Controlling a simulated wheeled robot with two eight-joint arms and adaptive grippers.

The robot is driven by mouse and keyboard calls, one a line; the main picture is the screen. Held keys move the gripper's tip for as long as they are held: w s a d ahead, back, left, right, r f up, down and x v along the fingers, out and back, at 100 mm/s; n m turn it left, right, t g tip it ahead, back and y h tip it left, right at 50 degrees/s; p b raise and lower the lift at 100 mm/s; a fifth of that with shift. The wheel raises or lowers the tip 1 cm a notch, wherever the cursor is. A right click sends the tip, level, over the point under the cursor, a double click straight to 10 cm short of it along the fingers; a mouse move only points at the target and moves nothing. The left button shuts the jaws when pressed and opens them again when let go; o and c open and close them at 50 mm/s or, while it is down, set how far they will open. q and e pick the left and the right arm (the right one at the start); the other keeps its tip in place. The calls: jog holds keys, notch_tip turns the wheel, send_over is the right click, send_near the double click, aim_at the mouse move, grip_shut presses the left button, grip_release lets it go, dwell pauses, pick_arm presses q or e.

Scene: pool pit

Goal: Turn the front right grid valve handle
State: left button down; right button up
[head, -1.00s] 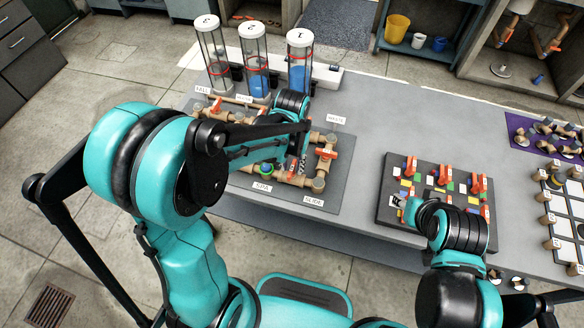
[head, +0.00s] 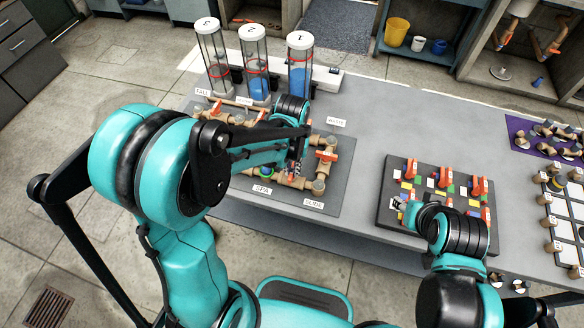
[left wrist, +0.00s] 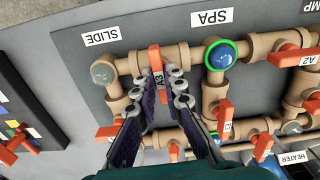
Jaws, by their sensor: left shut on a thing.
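The front right grid valve handle is an orange bar marked A3 (left wrist: 155,57), on the tan front pipe between the SPA and SLIDE labels in the left wrist view. My left gripper (left wrist: 168,78) has its fingertips on either side of this handle and is shut on it. The handle's bar points up and down in that view. In the head view my left gripper (head: 297,167) is over the front of the pipe grid (head: 318,186), and my forearm hides part of the grid. My right gripper (head: 399,204) is small and partly hidden over the colored board; its jaws are unclear.
Other orange handles stand close by, such as one at the grid's right side (head: 327,155) and A2 (left wrist: 296,58). Three clear tubes (head: 299,66) stand behind the grid. A board with colored squares and orange handles (head: 384,180) lies to the right, with bare table between.

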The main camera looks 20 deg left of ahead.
pick_arm(q)
jog(key=n, duration=0.4)
jog(key=shift+n, duration=0.4)
jog(key=n, duration=0.4)
jog(key=shift+b, duration=0.35)
jog(key=n, duration=0.4)
jog(key=shift+n, duration=2.2)
jog(key=c, duration=1.6)
grip_release()
